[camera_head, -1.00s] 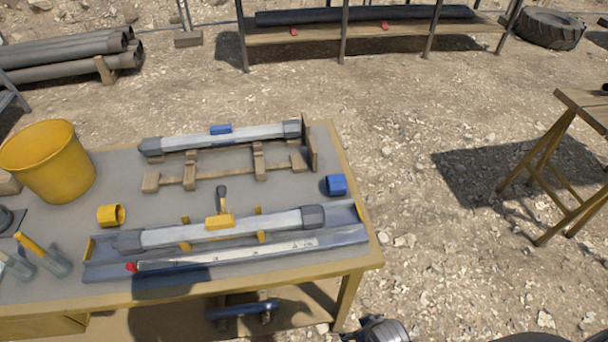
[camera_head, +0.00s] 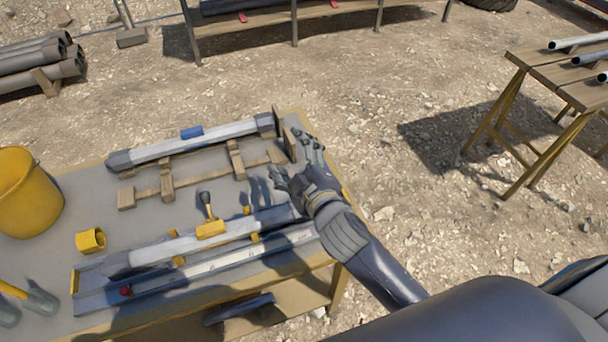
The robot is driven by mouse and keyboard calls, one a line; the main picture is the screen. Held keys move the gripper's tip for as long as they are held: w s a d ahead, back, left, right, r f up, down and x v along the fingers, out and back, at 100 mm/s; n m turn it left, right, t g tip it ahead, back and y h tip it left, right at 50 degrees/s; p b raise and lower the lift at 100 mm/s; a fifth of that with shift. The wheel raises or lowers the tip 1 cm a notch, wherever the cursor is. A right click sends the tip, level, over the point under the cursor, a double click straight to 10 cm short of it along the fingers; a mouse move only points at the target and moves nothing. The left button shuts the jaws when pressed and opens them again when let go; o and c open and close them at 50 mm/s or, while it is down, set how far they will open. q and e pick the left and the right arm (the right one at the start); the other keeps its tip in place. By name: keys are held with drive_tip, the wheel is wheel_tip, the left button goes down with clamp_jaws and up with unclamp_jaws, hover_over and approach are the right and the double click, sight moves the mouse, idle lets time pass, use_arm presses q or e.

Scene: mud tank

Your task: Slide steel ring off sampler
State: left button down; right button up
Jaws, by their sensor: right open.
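A pale sampler tube (camera_head: 200,143) with dark grey end collars lies on a wooden cradle (camera_head: 165,183) at the back of the table. My right gripper (camera_head: 296,163) is open and empty, over the table's right side, just right of and below the back tube's right end. My left gripper is not in view.
A trestle (camera_head: 520,95) with pipes stands at the far right. Open gravel lies between it and the table.

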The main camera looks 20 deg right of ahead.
drive_tip(key=a+r+n+t+y, duration=0.2)
drive_tip(key=a+r+n+y, duration=0.9)
drive_tip(key=a+r+n, duration=0.25)
drive_tip(key=s+a+n+g+y, duration=0.65)
drive_tip(key=a+n+g, duration=0.45)
drive_tip(key=n, duration=0.6)
wheel_tip(320, 180, down, 8)
drive_tip(key=s+n+g+h, duration=0.3)
drive_tip(key=n+g+h, duration=0.1)
drive_tip(key=n+g, duration=0.35)
drive_tip(key=w+d+f+n+h, duration=0.2)
drive_tip(key=d+f+n+h, duration=0.2)
drive_tip(key=d+f+h, duration=0.35)
drive_tip(key=w+d+f+h, duration=0.1)
drive_tip(key=d+h, duration=0.1)
drive_tip(key=d, duration=0.4)
drive_tip(key=w+d+f+n+h, duration=0.1)
drive_tip(key=w+d+h, duration=0.1)
drive_tip(key=d, duration=0.4)
drive_tip(key=w+d+f+h, duration=0.1)
drive_tip(key=w+d+h, duration=0.1)
drive_tip(key=d, duration=0.5)
drive_tip(key=shift+w+f+h, duration=0.15)
drive_tip(key=shift+f+h, duration=0.2)
drive_tip(key=shift+h, duration=0.45)
